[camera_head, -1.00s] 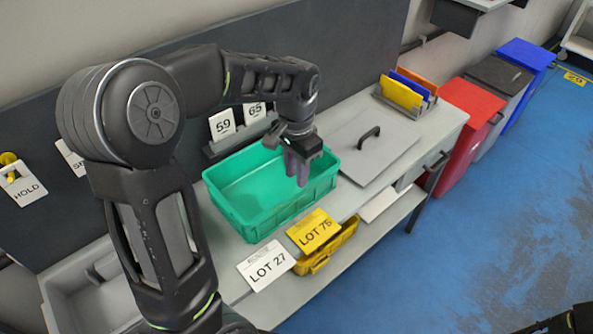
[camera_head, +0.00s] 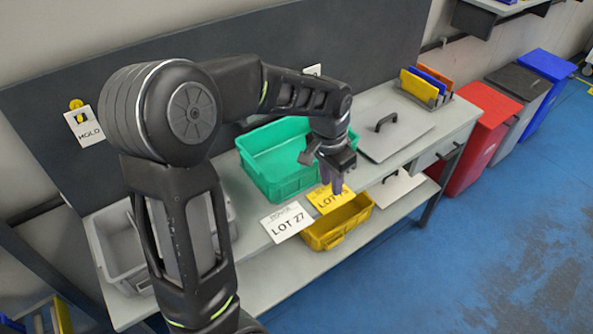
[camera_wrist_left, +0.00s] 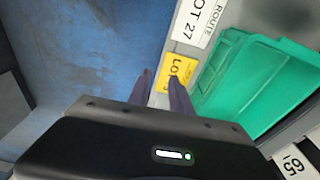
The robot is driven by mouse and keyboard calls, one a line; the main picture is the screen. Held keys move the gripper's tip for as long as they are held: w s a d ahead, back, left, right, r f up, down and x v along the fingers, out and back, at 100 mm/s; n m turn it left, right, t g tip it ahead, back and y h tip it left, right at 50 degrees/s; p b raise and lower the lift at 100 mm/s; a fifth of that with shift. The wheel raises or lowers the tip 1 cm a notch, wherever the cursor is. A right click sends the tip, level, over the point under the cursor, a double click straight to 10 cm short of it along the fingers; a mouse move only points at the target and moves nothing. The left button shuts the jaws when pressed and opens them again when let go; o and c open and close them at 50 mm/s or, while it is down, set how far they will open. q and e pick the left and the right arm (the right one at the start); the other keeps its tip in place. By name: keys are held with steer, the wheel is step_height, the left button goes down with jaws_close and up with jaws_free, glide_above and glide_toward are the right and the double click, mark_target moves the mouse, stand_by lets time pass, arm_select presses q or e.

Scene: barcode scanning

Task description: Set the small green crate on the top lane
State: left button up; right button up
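The green crate (camera_head: 262,172) sits upright on the bench top at the back, behind the lot cards, and looks empty. It also shows in the left wrist view (camera_wrist_left: 238,85), at the right. My left gripper (camera_head: 337,188) has purple fingers pointing down, in front of the crate's right end and over the yellow LOT card (camera_head: 322,200). In the left wrist view its fingertips (camera_wrist_left: 160,76) stand apart with nothing between them. My left arm hides part of the bench and the back panel. My right gripper is not in view.
A yellow bin (camera_head: 336,222) stands below the bench's front edge. A white LOT 27 card (camera_head: 285,222) is beside the yellow one. A grey lid with a handle (camera_head: 400,138) lies right of the crate. A grey tub (camera_head: 112,250) is at the left.

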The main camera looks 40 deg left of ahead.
arm_select(q)
steer(key=s+d+f+n+t+h, duration=0.1)
steer(key=d+f+n+t+h, duration=0.1)
steer(key=d+f, duration=1.35)
steer(key=s+d+f+n+g+h, duration=0.1)
steer(key=s+d+f, duration=0.2)
steer(key=s+f, duration=0.4)
steer(key=s+d+f+n+g, duration=0.1)
steer(key=s+d+f, duration=0.3)
steer(key=s, duration=0.9)
step_height(320, 180, down, 3)
steer(key=shift+f+n+g+h, duration=0.15)
steer(key=shift+n+g+h, duration=0.15)
steer(key=shift+g+h, duration=0.1)
steer(key=shift+o, duration=0.4)
